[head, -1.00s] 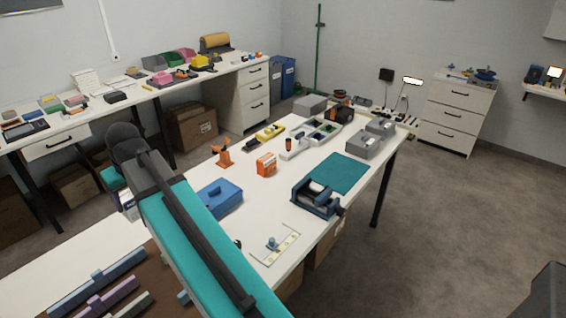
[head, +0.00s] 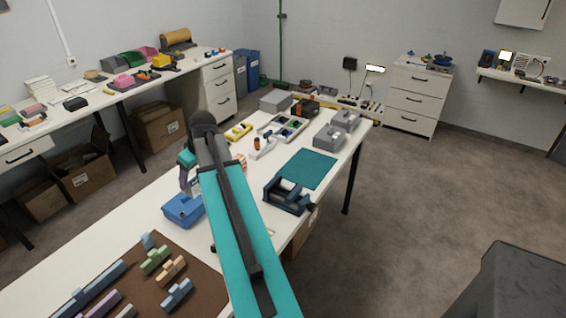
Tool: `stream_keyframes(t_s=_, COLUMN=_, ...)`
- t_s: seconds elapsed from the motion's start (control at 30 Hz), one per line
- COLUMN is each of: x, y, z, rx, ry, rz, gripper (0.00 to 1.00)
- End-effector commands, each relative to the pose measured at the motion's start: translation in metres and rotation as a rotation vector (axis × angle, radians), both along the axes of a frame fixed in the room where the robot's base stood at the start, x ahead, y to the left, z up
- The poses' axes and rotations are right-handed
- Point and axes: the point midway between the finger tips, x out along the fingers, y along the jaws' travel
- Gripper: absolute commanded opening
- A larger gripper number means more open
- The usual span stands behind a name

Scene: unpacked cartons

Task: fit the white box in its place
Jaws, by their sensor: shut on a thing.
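My gripper (head: 187,180) is small and partly hidden behind my own arm, left of the elbow and above the white table. It is shut on a pale white thing, which looks like the white box (head: 194,187); only a little of it shows. The held box is just above and behind the blue lidded box (head: 183,209), as seen in the head view. I cannot tell whether it touches anything. Which spot is the white box's place cannot be made out.
The white table (head: 150,222) carries a brown mat (head: 205,292) with coloured blocks at the front left. A dark blue device (head: 287,196), a teal mat (head: 306,169), grey boxes (head: 329,137) and a parts tray (head: 283,127) stand farther back. My arm hides part of the table.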

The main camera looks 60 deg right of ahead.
Motion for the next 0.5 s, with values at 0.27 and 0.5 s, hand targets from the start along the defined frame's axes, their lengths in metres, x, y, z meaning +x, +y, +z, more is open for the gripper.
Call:
stream_keyframes(t_s=0.27, x=-0.046, y=-0.073, z=-0.004, rx=0.001, ry=0.002, rz=-0.008, gripper=0.41)
stream_keyframes(t_s=0.5, x=-0.092, y=-0.129, z=-0.009, rx=0.001, ry=0.001, rz=-0.011, gripper=0.41)
